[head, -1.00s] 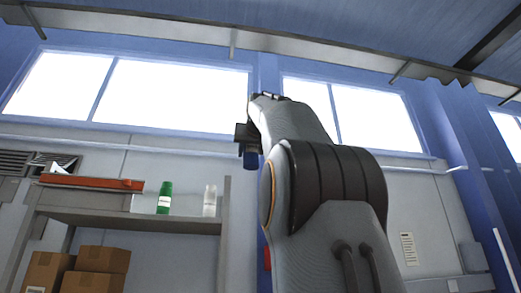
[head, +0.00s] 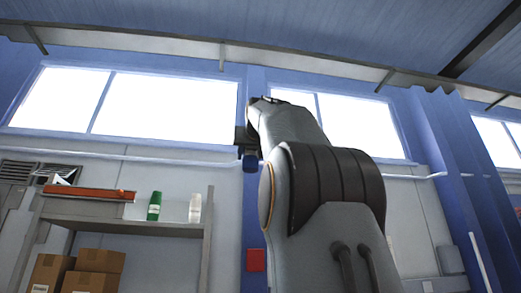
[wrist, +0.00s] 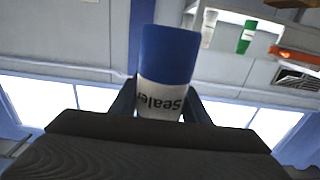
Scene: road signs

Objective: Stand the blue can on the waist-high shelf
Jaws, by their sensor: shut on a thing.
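A blue can (wrist: 168,58) with a white label reading "Sealer" sits between the two fingers of my gripper (wrist: 160,100) in the wrist view. The gripper is shut on it. In the head view the can (head: 250,163) shows as a small dark blue shape below my gripper (head: 246,140), mostly hidden by my arm. A shelf (head: 128,226) stands at the lower left in the head view, with its top board apart from the can. My gripper is to the right of the shelf and higher in the picture.
On the shelf stand a green bottle (head: 154,206) and a white bottle (head: 195,208), with a red-orange flat thing (head: 88,193) at left. Cardboard boxes (head: 98,261) are below. A red box (head: 255,260) is on the blue column. Windows line the wall.

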